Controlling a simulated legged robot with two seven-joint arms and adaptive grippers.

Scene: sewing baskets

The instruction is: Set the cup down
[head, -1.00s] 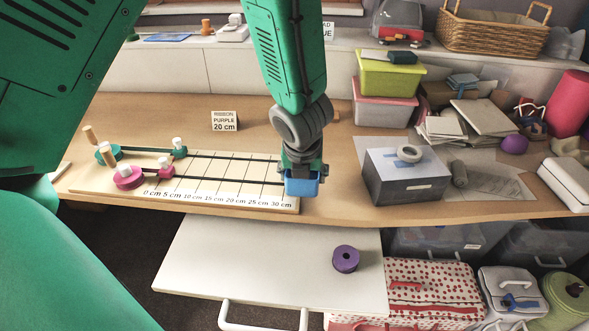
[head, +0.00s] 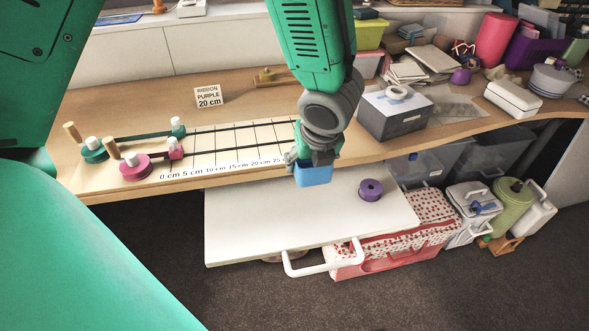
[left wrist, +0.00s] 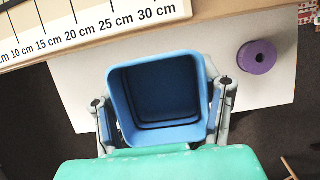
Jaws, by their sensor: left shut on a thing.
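The blue cup (head: 313,176) is held in my left gripper (head: 316,162), at the front edge of the wooden worktop, over the white pull-out board (head: 255,225). In the left wrist view the cup (left wrist: 157,100) is upright with its open top facing the camera and looks empty inside. The fingers of my left gripper (left wrist: 160,112) are shut on its two sides. Whether its base touches anything is hidden. My right gripper is not in view.
A purple spool (head: 370,190) stands on the white board, right of the cup. The measuring board (head: 230,150) with pegs and ribbon spools lies on the worktop at the left. A grey box (head: 397,112) stands right of my arm. The board's middle is bare.

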